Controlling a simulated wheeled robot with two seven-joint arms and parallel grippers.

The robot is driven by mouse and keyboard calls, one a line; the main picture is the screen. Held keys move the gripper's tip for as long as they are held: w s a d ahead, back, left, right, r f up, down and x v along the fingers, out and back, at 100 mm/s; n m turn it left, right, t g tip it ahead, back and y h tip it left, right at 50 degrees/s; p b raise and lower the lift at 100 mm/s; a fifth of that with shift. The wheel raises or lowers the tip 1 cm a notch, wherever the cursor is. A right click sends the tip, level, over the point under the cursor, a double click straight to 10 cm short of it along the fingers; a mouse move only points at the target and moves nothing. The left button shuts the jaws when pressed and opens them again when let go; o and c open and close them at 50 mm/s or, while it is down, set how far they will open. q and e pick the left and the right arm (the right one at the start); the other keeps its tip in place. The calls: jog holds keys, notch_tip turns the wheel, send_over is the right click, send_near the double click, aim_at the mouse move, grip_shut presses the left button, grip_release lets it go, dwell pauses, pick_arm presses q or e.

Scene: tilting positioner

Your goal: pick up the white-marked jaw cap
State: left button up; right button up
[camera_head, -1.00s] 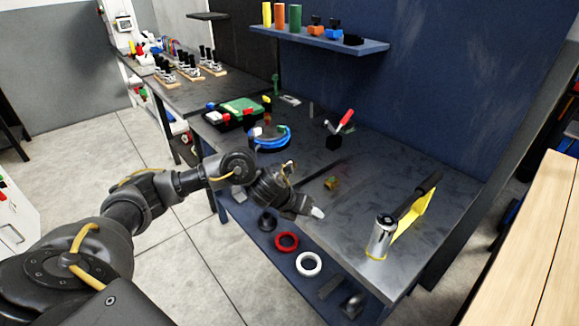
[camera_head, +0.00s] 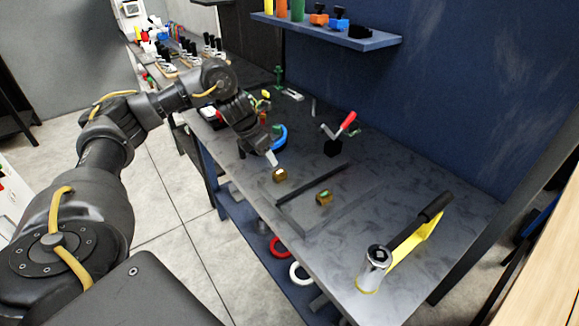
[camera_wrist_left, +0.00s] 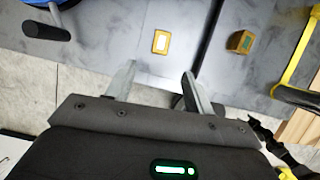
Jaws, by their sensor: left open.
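The white-marked jaw cap (camera_wrist_left: 161,42), a small brass block with a white patch on top, lies on the dark bench just ahead of my open fingers in the left wrist view. In the head view this cap (camera_head: 280,175) shows just below my left gripper (camera_head: 271,158). My left gripper (camera_wrist_left: 157,77) is open and empty, its two fingertips apart on the near side of the cap. A second brass cap with a green mark (camera_wrist_left: 241,41) lies to the right; it also shows in the head view (camera_head: 323,197). My right gripper is not in view.
A raised dark bar (camera_head: 320,187) runs on the bench near the caps. A red-handled clamp (camera_head: 333,146) stands behind. A blue ring (camera_head: 279,137) is behind my gripper.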

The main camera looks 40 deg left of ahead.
pick_arm(q)
jog(key=p, duration=0.1)
send_over(279, 172)
jog(key=s+a, duration=0.1)
jog(key=s, duration=0.2)
notch_tip(279, 172, down, 5)
jog(key=shift+w+r, duration=0.1)
jog(key=shift+r, duration=0.05)
jog(key=shift+w+f, duration=0.15)
jog(key=shift+f, duration=0.05)
jog(key=shift+d+p, duration=0.15)
jog(key=shift+p, duration=0.2)
jog(key=p+x, duration=0.1)
jog(key=x, duration=0.1)
jog(key=p+x, duration=0.1)
jog(key=x, duration=0.2)
jog(key=shift+w, duration=0.3)
jog(key=shift+s+r, duration=0.1)
jog(key=shift+c, duration=0.8)
jog(key=c, duration=1)
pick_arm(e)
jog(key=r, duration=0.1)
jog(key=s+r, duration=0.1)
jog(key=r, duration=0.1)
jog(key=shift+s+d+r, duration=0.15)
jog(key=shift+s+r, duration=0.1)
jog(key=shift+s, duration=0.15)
